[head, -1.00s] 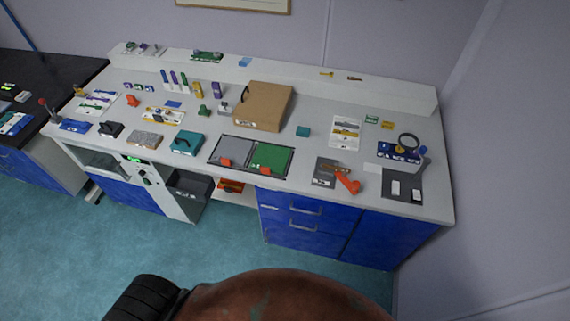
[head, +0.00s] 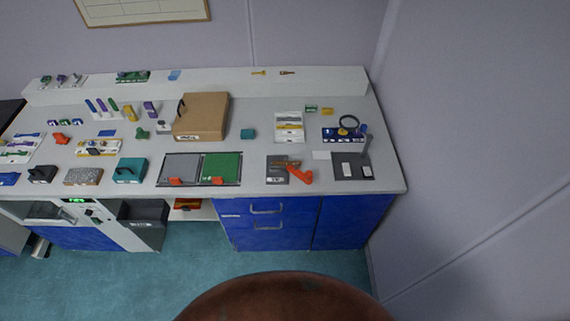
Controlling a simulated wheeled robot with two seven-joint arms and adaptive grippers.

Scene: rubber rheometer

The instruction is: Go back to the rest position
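Neither of my grippers shows in the head view. A rounded brown-red shape (head: 285,298), cut off by the bottom edge, fills the lower middle; I cannot tell what it is. The workbench (head: 390,176) stands ahead, with clear floor between. On it are a brown cardboard box (head: 205,115), a grey and green pair of panels (head: 221,167) in a dark frame, and an orange tool (head: 300,175) on a dark grey plate.
Blue drawers (head: 266,234) are under the bench's right part, and an open dark bin (head: 143,222) is left of them. The teal floor (head: 130,285) is clear in front. A plain wall (head: 470,150) closes the right side.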

